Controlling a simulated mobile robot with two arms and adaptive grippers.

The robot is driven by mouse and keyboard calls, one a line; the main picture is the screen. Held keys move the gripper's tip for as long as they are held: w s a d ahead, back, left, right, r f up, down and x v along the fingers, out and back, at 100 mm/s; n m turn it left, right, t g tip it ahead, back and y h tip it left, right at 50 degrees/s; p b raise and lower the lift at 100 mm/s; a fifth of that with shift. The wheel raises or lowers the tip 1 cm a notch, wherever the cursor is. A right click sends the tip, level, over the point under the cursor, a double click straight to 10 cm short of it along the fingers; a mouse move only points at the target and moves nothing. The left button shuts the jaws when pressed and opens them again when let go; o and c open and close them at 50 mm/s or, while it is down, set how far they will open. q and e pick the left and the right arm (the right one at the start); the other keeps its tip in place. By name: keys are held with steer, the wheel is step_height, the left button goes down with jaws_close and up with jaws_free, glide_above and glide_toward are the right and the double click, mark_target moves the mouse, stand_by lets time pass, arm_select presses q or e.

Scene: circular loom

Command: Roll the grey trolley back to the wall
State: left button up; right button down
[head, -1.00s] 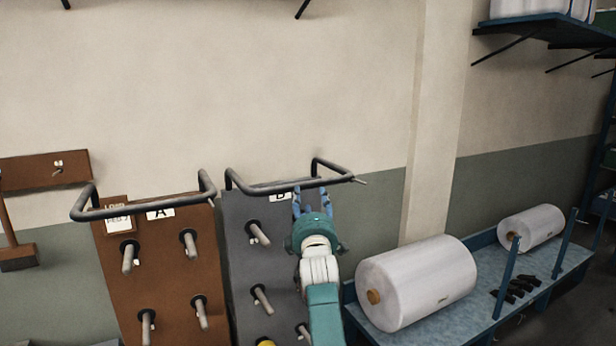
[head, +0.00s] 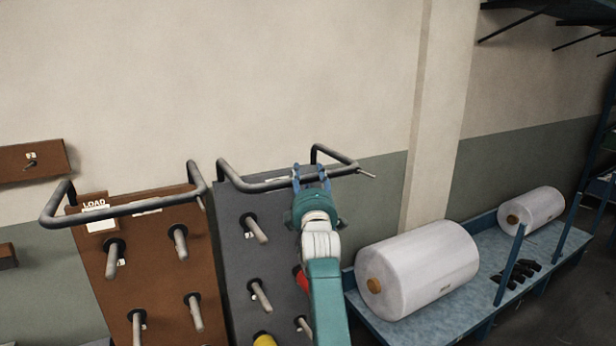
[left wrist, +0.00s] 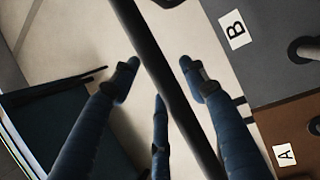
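The grey trolley (head: 275,260) is an upright pegged panel with a dark bar handle (head: 258,186) at its top, standing close to the wall (head: 200,80). My left gripper (head: 311,174) is at the right part of this handle. In the left wrist view, the handle bar (left wrist: 165,75) runs between the spread fingers of my left gripper (left wrist: 157,72), with gaps beside it. A label B (left wrist: 235,30) marks the grey panel (left wrist: 280,60). The trolley's lower part and wheels are out of view. My right gripper is not in view.
A brown trolley (head: 150,255) with its own bar handle stands close on the left. On the right, a blue bench (head: 405,325) carries white rolls (head: 418,270). A wall pillar (head: 440,120) rises behind it. Yellow (head: 264,340) and red (head: 302,280) objects show on the grey panel.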

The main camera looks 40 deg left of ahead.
arm_select(q)
steer(key=c, duration=0.8)
jaws_close()
steer(key=shift+w+a+b, duration=0.15)
steer(key=shift+a+b, duration=0.45)
steer(key=shift+b, duration=0.1)
steer(key=shift+w+a+r, duration=0.15)
steer(key=shift+w+a, duration=0.35)
steer(key=shift+a, duration=0.3)
steer(key=o, duration=1.1)
jaws_free()
steer(key=shift+o, duration=0.3)
steer(key=shift+w+a, duration=0.1)
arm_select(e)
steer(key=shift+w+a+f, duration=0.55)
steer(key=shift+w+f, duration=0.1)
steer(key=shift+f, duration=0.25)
arm_select(q)
steer(key=shift+f, duration=0.2)
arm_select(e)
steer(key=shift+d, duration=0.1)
